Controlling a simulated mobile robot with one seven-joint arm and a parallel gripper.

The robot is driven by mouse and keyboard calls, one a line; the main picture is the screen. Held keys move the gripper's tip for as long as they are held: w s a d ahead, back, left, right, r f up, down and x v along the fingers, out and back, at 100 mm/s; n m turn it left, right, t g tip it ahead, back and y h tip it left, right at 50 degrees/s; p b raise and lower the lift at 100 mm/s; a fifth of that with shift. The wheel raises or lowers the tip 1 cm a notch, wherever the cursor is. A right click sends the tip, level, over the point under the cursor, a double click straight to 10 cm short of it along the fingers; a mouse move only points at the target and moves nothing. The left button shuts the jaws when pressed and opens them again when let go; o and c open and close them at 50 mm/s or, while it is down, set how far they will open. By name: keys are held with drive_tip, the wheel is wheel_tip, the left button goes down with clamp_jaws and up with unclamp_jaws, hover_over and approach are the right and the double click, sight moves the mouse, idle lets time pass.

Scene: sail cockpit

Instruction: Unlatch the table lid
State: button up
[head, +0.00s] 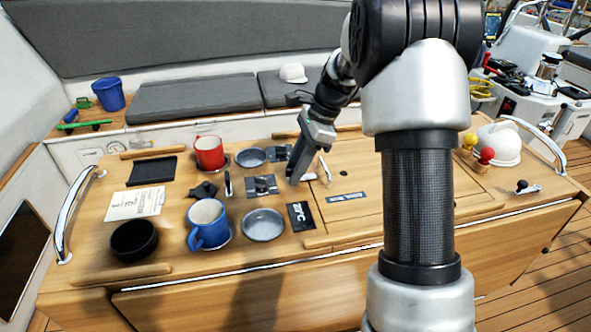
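The wooden table lid (350,185) is a square-edged panel in the table top, right of the cups, and lies flat. It has a dark label plate (346,197) near its front left. A small pale metal piece, which looks like the latch (325,168), stands at the lid's left edge. My gripper (295,180) points down just left of it, low over the table top. I cannot tell whether it touches the latch, or whether its fingers are apart.
A red mug (209,153), a blue mug (207,224), a black bowl (134,239) and metal dishes (262,225) stand left of the lid. Red and yellow knobs (486,156) and a white dome (499,144) are at the right. Metal rails (72,215) flank the table.

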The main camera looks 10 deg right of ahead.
clamp_jaws()
drive_tip(key=shift+n+p, duration=0.3)
drive_tip(key=shift+p, duration=0.1)
drive_tip(key=shift+r+n+g+p, duration=0.2)
drive_tip(key=shift+n+g+p, duration=0.3)
drive_tip(key=shift+n+p, duration=0.45)
drive_tip(key=n+p, duration=0.2)
drive_tip(key=n+g+p, duration=0.1)
drive_tip(key=n+p, duration=0.1)
drive_tip(key=shift+g+h, duration=0.3)
drive_tip(key=n+p, duration=0.1)
drive_tip(key=n, duration=0.1)
drive_tip(key=n+g+h+p, duration=0.1)
drive_tip(key=n, duration=0.2)
drive_tip(key=shift+f+n+h+p, duration=0.15)
drive_tip(key=shift+n+h+p, duration=0.15)
drive_tip(key=shift+n+p, duration=0.05)
drive_tip(key=n+h, duration=0.1)
drive_tip(key=n, duration=0.1)
drive_tip(key=n+h+p, duration=0.1)
drive_tip(key=n, duration=0.2)
drive_tip(key=shift+n+g, duration=0.3)
drive_tip(key=shift+g, duration=0.1)
